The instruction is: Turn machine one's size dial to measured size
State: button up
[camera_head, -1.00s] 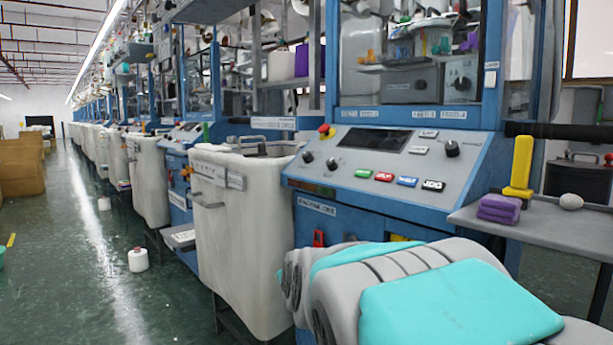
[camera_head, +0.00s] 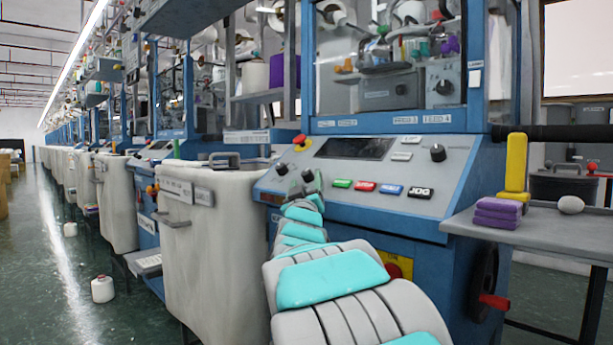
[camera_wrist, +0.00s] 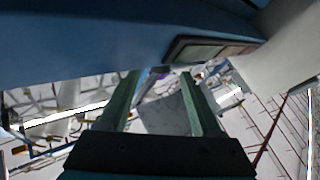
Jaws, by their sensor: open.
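The nearest blue machine (camera_head: 400,222) has a sloped grey control panel (camera_head: 350,172). Two small black knobs stand at its left, a left knob (camera_head: 282,170) and a right knob (camera_head: 307,175). A larger black knob (camera_head: 437,153) sits at its upper right. I cannot read which is the size dial. My arm reaches up to the panel's left part, its end close to the two small knobs. My gripper is hard to make out there. In the wrist view my gripper (camera_wrist: 160,75) is open, its two green fingers apart, with no knob visible between them.
A red-topped stop button (camera_head: 300,140), a dark screen (camera_head: 354,148) and coloured buttons (camera_head: 365,187) share the panel. A whitish bin (camera_head: 215,240) stands close left. A grey side table (camera_head: 560,232) holds purple blocks (camera_head: 498,212). A blue surface (camera_wrist: 100,40) crosses the wrist view.

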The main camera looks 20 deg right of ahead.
aim_at(306, 176)
jog(key=shift+x, duration=2.45)
jog(key=shift+f, duration=0.1)
grip_shut()
